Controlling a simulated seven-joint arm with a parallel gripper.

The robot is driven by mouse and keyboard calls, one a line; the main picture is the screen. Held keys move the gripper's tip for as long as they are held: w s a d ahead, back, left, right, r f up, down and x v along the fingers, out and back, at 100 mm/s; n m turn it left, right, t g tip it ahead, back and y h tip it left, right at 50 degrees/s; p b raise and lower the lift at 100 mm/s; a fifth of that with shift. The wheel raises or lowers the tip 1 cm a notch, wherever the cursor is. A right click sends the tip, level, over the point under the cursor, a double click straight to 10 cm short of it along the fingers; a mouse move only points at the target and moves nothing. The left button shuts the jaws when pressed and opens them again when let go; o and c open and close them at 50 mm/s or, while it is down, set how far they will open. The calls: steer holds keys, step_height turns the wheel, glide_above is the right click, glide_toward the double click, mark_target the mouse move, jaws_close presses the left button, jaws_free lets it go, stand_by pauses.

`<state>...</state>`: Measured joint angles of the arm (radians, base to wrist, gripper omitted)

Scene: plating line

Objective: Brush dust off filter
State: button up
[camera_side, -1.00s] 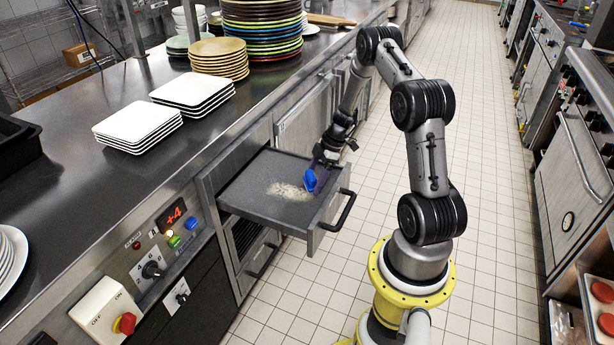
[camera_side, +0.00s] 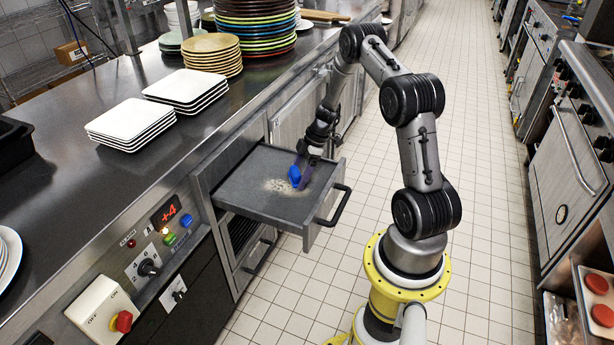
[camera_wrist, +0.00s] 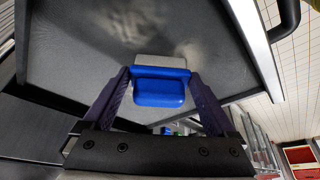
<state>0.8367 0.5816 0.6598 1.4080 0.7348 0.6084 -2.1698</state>
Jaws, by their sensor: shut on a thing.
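The filter (camera_side: 240,187) is a flat dark grey panel in the pulled-out drawer in the side view. It fills most of the wrist view (camera_wrist: 85,65). A pale patch of dust (camera_side: 275,187) lies on it, and a fainter pale smear of dust (camera_wrist: 150,25) shows in the wrist view. My gripper (camera_side: 301,165) is over the filter's far part, shut on a blue brush (camera_side: 295,176). In the wrist view the fingers (camera_wrist: 158,88) clasp the blue brush handle (camera_wrist: 158,93) from both sides. Its pale bristles (camera_wrist: 160,63) are at the filter; exact contact is unclear.
The drawer has a black handle (camera_side: 335,205) at its front. Stacked white plates (camera_side: 132,122) and coloured plates (camera_side: 255,22) stand on the steel counter (camera_side: 75,200). A control panel (camera_side: 155,250) is at lower left. The tiled floor (camera_side: 320,290) at right is open.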

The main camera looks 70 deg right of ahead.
steer(key=shift+w, duration=4.65)
steer(key=shift+a, duration=0.65)
steer(key=shift+s, duration=7.1)
steer(key=shift+s+a, duration=0.1)
steer(key=shift+s, duration=0.2)
steer(key=shift+w+a, duration=0.1)
steer(key=shift+a, duration=0.35)
steer(key=shift+w+a, duration=0.15)
steer(key=shift+a, duration=0.05)
steer(key=shift+w, duration=7.2)
step_height(320, 180, up, 8)
